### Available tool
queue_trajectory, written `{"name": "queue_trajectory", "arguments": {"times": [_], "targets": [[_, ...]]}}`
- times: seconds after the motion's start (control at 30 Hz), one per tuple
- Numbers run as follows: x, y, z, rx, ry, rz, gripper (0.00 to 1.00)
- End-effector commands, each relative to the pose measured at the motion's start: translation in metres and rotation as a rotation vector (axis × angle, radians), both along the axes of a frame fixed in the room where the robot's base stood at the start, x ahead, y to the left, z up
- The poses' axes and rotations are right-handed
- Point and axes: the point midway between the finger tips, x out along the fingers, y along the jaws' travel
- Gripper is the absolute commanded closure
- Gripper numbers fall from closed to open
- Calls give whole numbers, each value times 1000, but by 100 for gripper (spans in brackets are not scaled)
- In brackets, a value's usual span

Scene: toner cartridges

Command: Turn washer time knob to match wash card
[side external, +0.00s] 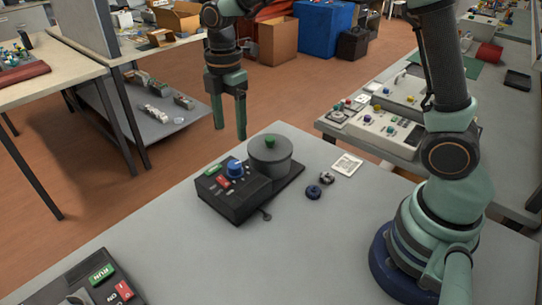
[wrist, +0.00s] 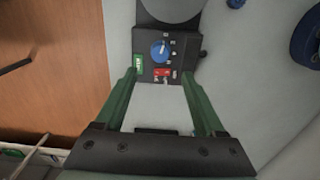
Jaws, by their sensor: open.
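The washer unit (side external: 235,205) is a dark box on the grey table, with a grey round drum (side external: 270,160) carrying a small green knob on top. A blue knob (side external: 235,168) sits on its panel; in the wrist view the blue knob (wrist: 160,51) has marks around it, too small to read. A green label and a red switch are close by. A white printed card (side external: 347,164), perhaps the wash card, lies flat behind the washer; its print is unreadable. My gripper (side external: 230,132) is open and empty, fingers pointing down, above and apart from the washer.
Two small dark round parts (side external: 314,191) lie right of the washer. Another control box (side external: 97,281) with a green RUN label stands at the front left corner. A side bench (side external: 400,150) holds more panels. The table's front middle is clear.

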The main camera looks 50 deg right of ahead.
Motion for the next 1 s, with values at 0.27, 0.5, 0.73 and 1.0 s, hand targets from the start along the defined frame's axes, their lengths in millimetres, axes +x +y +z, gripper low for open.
{"name": "queue_trajectory", "arguments": {"times": [0.27, 0.5, 0.73, 1.0], "targets": [[-2, -1, -55, -1, 6, -3, 29], [-1, -1, -90, -1, 4, -3, 29], [-1, -1, -101, 0, 1, -4, 29], [-1, -1, -101, 0, 0, -4, 40]]}}
